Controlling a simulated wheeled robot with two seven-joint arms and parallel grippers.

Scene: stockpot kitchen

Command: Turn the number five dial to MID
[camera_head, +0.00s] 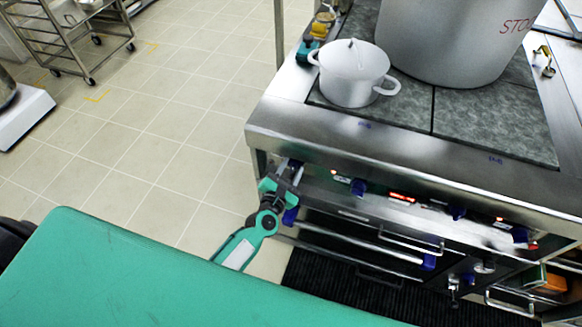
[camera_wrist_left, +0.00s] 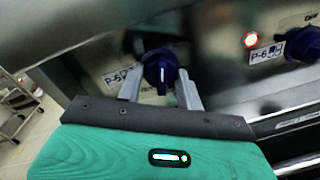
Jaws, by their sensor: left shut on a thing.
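My left gripper (camera_head: 292,176) is at the left end of the stove's front panel, shut on a blue dial. In the left wrist view, the dial (camera_wrist_left: 158,62) sits between the two grey fingers of the gripper (camera_wrist_left: 161,88). Its white pointer line stands close to upright. The dial is mostly hidden behind the gripper in the head view. A neighbouring blue dial (camera_wrist_left: 302,44) is to the right, past a lit red lamp (camera_wrist_left: 250,40); it also shows in the head view (camera_head: 358,187).
A white lidded pot (camera_head: 354,75) and a large stockpot (camera_head: 450,38) stand on the stove top. More blue dials (camera_head: 458,212) and oven handles (camera_head: 345,245) project from the front. A green surface (camera_head: 150,275) fills the lower left.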

